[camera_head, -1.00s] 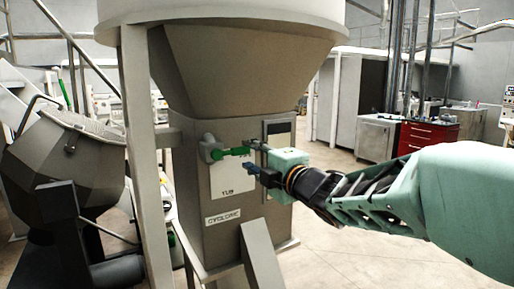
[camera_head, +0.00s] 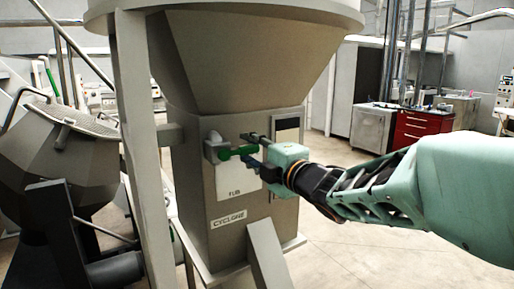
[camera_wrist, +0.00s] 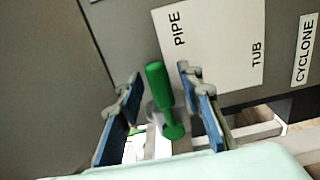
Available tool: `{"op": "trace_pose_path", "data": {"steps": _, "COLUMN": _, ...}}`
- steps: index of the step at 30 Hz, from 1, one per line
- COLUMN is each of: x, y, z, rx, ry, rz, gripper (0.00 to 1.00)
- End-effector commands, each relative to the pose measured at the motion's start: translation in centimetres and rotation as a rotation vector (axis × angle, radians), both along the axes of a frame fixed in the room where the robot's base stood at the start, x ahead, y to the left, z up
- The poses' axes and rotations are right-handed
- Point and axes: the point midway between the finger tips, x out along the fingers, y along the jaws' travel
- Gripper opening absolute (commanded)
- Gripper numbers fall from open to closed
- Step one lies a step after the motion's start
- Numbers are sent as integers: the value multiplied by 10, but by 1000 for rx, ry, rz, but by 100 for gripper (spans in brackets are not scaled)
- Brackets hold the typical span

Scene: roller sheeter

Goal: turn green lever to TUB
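The green lever (camera_head: 236,152) sticks out sideways to the right from a pale fitting (camera_head: 213,142) on the front of the grey hopper body. In the wrist view the green lever (camera_wrist: 164,95) lies between the two blue-padded fingers of my gripper (camera_wrist: 163,105), with a gap on each side. My gripper (camera_head: 256,152) is open at the lever in the head view. A white label sheet (camera_wrist: 215,50) beside the lever reads PIPE and TUB. In the head view the TUB part of the sheet (camera_head: 240,183) shows below the lever; the PIPE word is hidden there.
A CYCLONE plate (camera_head: 228,219) is on the hopper below the sheet. A grey support post (camera_head: 143,150) stands left of the lever, with a faceted drum (camera_head: 60,165) beyond it. A slanted brace (camera_head: 268,258) stands below. Floor at the right (camera_head: 370,245) is clear.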

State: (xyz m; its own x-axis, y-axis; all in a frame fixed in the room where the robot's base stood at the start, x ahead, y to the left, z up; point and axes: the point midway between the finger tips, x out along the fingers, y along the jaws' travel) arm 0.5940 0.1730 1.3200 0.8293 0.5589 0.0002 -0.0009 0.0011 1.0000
Motion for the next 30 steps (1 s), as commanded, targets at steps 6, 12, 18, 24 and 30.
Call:
{"op": "trace_pose_path", "data": {"steps": 6, "x": 0, "y": 0, "z": 0, "rx": 0, "ry": 0, "rz": 0, "gripper": 34}}
{"op": "trace_pose_path", "data": {"steps": 12, "x": 0, "y": 0, "z": 0, "rx": 0, "ry": 0, "rz": 0, "gripper": 24}}
{"op": "trace_pose_path", "data": {"steps": 18, "x": 0, "y": 0, "z": 0, "rx": 0, "ry": 0, "rz": 0, "gripper": 2}}
{"op": "trace_pose_path", "data": {"steps": 24, "x": 0, "y": 0, "z": 0, "rx": 0, "ry": 0, "rz": 0, "gripper": 0}}
{"op": "trace_pose_path", "data": {"steps": 30, "x": 0, "y": 0, "z": 0, "rx": 2, "ry": 1, "rz": 0, "gripper": 0}}
